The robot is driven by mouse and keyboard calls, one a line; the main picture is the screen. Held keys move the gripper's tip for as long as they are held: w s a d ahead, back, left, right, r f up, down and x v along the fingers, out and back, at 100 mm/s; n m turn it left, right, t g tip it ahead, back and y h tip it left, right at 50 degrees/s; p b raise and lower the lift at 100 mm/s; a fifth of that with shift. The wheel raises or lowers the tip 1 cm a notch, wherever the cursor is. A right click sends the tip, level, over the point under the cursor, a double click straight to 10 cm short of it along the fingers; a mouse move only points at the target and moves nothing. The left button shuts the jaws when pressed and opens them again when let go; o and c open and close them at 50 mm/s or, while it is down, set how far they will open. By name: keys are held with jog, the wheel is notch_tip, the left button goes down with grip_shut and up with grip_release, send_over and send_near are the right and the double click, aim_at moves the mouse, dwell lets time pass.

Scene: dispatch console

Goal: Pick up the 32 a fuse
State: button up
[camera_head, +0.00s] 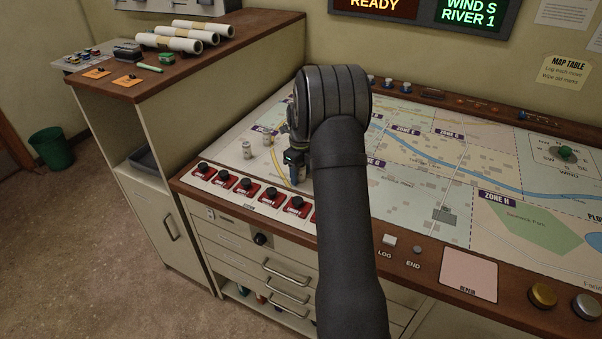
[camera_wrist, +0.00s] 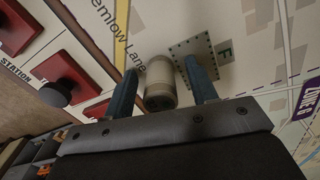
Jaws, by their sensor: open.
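A cream cylinder that looks like a fuse (camera_wrist: 160,85) shows in the wrist view between the two blue fingers of my gripper (camera_wrist: 160,76). The fingers stand apart, one on either side of it, and I see gaps beside it. Its rating is not readable, so I cannot tell if it is the 32 A fuse. In the head view my gripper (camera_head: 296,178) is low over the left part of the map, and the cylinder between the fingers is hidden. Another small pale cylinder (camera_head: 247,150) stands on the map to the left of my gripper.
Red switch blocks with black knobs (camera_head: 270,197) line the map table's front left edge, close to my gripper; some also show in the wrist view (camera_wrist: 68,80). A wooden-topped cabinet (camera_head: 190,70) with paper rolls stands at the left. The map's right side (camera_head: 420,190) is mostly flat.

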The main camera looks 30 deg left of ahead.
jog(key=c, duration=1.1)
